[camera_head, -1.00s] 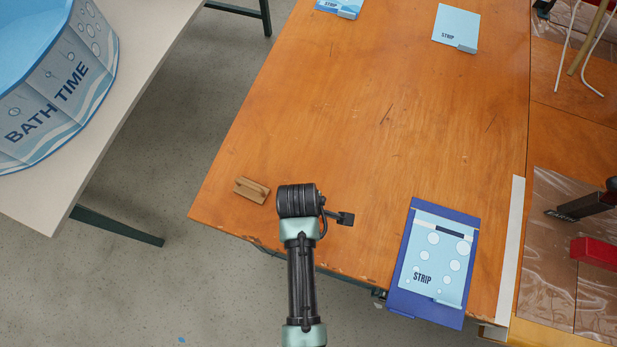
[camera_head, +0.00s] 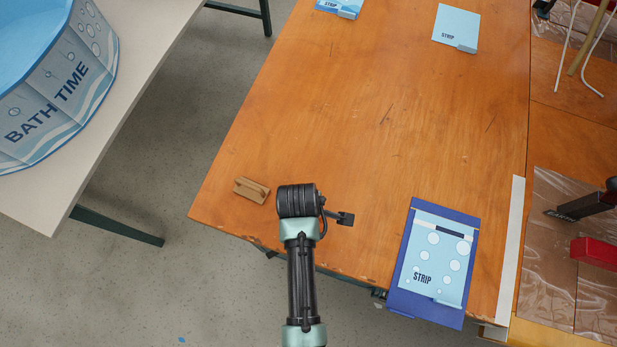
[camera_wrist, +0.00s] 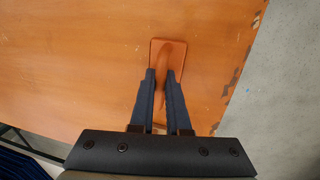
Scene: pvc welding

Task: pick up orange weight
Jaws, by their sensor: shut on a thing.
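The orange weight (camera_wrist: 179,45) shows in the wrist view as a flat rectangular plate with a raised ridge along its middle. It is close in colour to the wooden table under it. My gripper (camera_wrist: 161,74) has its two dark fingers on either side of the ridge and is shut on it. The lower part of the weight is partly covered by the fingers. I cannot tell whether the plate touches the table. In the head view the dark wrist hides the gripper and the orange weight.
A small brown block with a raised handle (camera_head: 251,190) lies left of my wrist on the table (camera_head: 370,130). A blue tray with a "STRIP" card (camera_head: 432,262) is at right. More cards (camera_head: 456,26) lie at the back. The table edge and floor are close by.

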